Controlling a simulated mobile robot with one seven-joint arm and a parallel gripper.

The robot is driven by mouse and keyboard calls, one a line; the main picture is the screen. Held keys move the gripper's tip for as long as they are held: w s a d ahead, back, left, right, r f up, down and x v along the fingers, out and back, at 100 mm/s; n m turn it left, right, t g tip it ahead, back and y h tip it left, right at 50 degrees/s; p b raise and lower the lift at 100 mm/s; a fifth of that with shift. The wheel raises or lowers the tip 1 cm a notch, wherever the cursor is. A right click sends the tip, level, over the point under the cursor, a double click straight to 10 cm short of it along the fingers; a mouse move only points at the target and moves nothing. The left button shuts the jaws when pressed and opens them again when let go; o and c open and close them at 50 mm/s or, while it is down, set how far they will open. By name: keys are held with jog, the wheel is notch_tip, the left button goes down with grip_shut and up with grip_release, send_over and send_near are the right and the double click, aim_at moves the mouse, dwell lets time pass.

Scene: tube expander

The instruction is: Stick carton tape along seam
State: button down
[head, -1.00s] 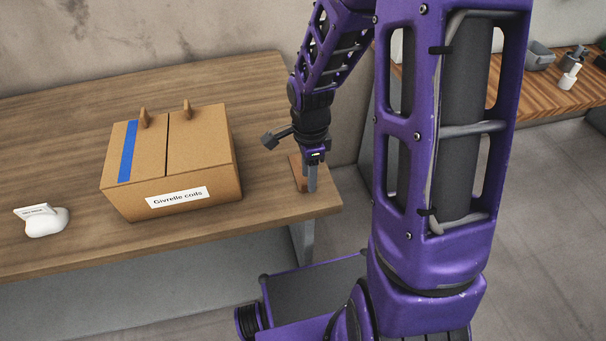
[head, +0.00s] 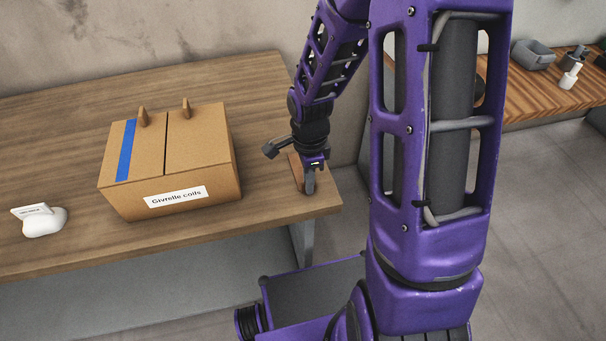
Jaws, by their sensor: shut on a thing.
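The carton (head: 205,160) stands on the wooden table, with a white label reading "Givrelle coils" on its front. A dark seam (head: 166,145) runs across its top from front to back. A blue strip (head: 126,150) lies left of the seam, roughly parallel to it. Two brown tabs stand up at the back edge of the top. My gripper (head: 309,187) points down at the table's right end, right of the carton and apart from it. It is shut on a brown piece (head: 295,170), partly hidden by the fingers. I cannot tell whether this piece is tape.
A white rounded holder with a small card (head: 42,220) stands on the table left of the carton. The table (head: 60,130) is clear behind the carton. A second wooden counter (head: 535,95) at the right holds a grey bin (head: 533,54) and a white bottle (head: 569,77).

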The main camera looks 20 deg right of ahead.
jog(key=shift+r, duration=0.15)
jog(key=shift+r+p, duration=0.45)
jog(key=shift+r, duration=3.45)
